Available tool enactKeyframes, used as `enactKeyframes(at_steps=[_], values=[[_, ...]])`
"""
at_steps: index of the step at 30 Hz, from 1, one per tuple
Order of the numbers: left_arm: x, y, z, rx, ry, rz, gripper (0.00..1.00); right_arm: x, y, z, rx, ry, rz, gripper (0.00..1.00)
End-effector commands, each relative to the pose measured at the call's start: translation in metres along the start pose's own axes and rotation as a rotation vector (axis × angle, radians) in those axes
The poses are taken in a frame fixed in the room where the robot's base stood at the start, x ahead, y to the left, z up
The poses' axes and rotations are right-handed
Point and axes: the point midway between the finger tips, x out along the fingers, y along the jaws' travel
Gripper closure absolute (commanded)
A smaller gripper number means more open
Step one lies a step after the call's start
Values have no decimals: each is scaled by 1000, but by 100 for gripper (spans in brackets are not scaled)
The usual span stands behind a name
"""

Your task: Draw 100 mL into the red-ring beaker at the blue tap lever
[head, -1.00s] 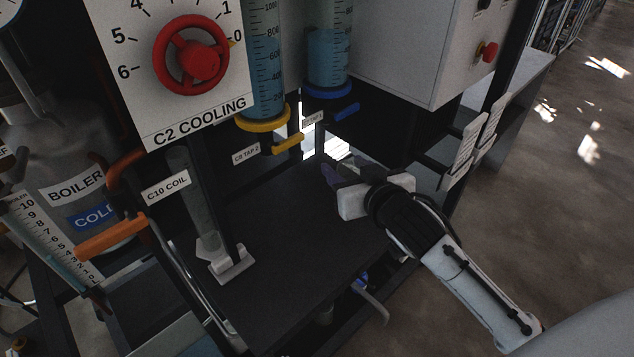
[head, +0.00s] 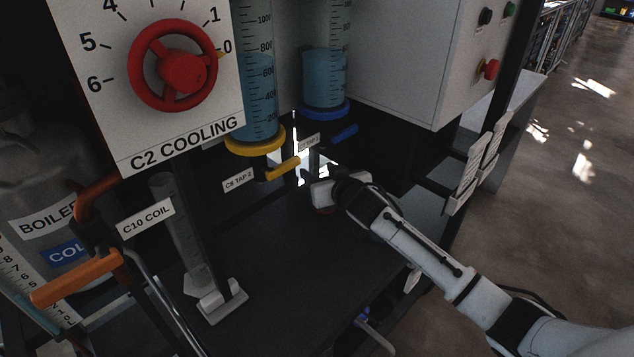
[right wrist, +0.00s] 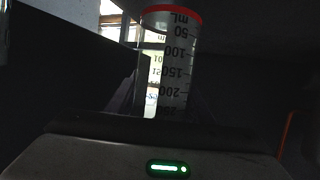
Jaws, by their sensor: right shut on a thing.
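The red-ring beaker (right wrist: 170,75) shows in the right wrist view, its scale upside down there and its red ring (right wrist: 172,9) at the top of the picture. My right gripper (right wrist: 165,100) is shut on it. In the head view the right gripper (head: 312,183) is over the dark shelf, below the blue tap lever (head: 344,133) and a little left of it. The gripper hides nearly all of the beaker there. The blue lever sits under a blue-collared cylinder (head: 326,82) with blue liquid. The outlet is too dark to make out. My left gripper is not in view.
A yellow tap lever (head: 282,169) under a yellow-collared cylinder (head: 258,90) is close left of the gripper. A white-footed stand (head: 222,300) is on the shelf at left. The shelf's middle (head: 290,260) is clear. A control box (head: 420,60) is at right.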

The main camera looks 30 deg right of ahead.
Motion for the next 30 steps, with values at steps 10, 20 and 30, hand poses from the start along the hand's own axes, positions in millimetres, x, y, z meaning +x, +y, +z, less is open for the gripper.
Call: enactKeyframes(at_steps=[10, 20, 30], values=[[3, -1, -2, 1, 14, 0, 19, 23, -1, 8, -1, -4, 0, 75], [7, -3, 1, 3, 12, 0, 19, 30, -1, 27, 1, -1, -2, 75], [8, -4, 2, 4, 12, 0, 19, 31, 0, 31, 1, -2, -1, 36]])
